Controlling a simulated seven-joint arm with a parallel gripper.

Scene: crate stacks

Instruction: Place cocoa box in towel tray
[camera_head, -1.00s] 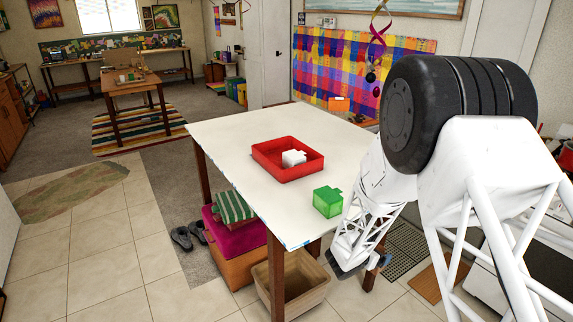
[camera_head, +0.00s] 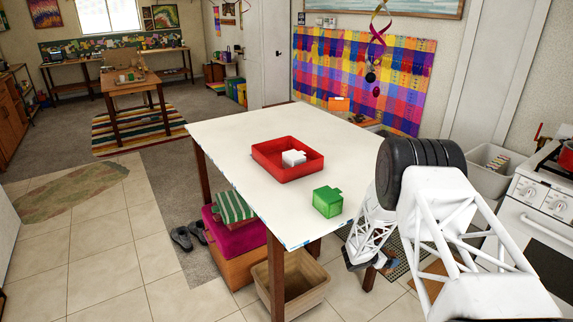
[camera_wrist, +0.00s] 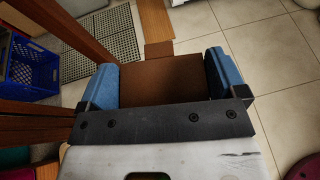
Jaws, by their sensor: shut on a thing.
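My gripper (camera_wrist: 163,72) is shut on a brown box (camera_wrist: 160,88), likely the cocoa box, held between its two blue fingers in the wrist view. The floor lies below it. In the head view my gripper is small and partly hidden beside the table's right front edge, below the tabletop, and the box cannot be made out there. A red tray (camera_head: 258,165) sits on the white table (camera_head: 225,135) with a white block (camera_head: 293,158) in it. I cannot tell from a label whether this is the towel tray.
A green block (camera_head: 327,202) stands near the table's front right edge. A tan bin (camera_head: 305,292) is under the table. A white stove (camera_head: 535,225) stands at the right. A blue crate (camera_wrist: 32,72) and brown table legs show left in the wrist view.

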